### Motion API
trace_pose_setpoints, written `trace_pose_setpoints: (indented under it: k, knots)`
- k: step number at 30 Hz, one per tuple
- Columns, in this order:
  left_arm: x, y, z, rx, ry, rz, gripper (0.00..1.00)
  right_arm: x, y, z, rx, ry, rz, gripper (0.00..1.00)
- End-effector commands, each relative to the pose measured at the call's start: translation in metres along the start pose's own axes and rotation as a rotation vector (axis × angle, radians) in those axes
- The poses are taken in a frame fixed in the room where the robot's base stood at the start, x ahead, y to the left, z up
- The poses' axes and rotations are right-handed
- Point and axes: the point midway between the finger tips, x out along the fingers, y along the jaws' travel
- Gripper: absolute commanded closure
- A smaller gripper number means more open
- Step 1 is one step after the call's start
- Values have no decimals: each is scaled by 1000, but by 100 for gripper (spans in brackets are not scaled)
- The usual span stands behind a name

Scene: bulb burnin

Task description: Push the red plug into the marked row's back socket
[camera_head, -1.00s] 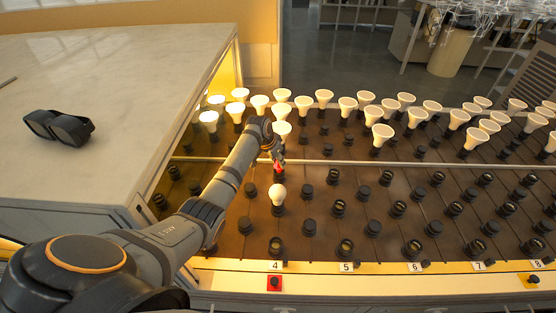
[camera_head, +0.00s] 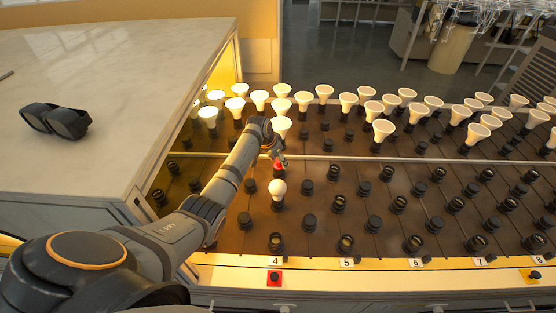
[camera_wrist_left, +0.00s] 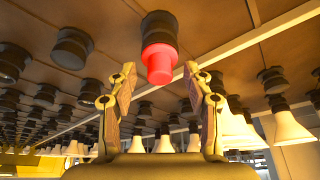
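My left gripper (camera_head: 278,158) hangs over the row labelled 4, behind a round white bulb (camera_head: 278,188). The left wrist view shows its two fingers apart, with nothing held between them (camera_wrist_left: 160,88). The red plug (camera_wrist_left: 159,64) sits in a black socket in that view, just beyond the fingertips and apart from them. In the head view a small bit of red (camera_head: 278,165) shows at the gripper's tip, mostly hidden by it. A red block with a dark knob (camera_head: 275,278) is at the front of row 4. My right gripper is not in view.
Lit reflector bulbs (camera_head: 324,93) stand in the back rows. Black sockets (camera_head: 346,243) fill the brown board around my arm. A pale counter (camera_head: 110,110) lies to the left, with a black object (camera_head: 60,121) on it. A yellow block (camera_head: 530,275) is by row 8.

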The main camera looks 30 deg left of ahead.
Motion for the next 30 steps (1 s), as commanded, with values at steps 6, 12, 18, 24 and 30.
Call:
trace_pose_setpoints:
  k: [6,12,18,24,30]
  knots:
    - [-1,0,0,0,0,0,49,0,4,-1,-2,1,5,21]
    - [-30,-1,-13,1,4,-3,49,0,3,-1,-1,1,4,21]
    - [-70,0,-30,1,3,-1,49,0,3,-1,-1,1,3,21]
    - [-90,0,-38,0,0,0,49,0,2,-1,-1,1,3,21]
    - [-93,0,-38,0,0,0,49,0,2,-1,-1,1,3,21]
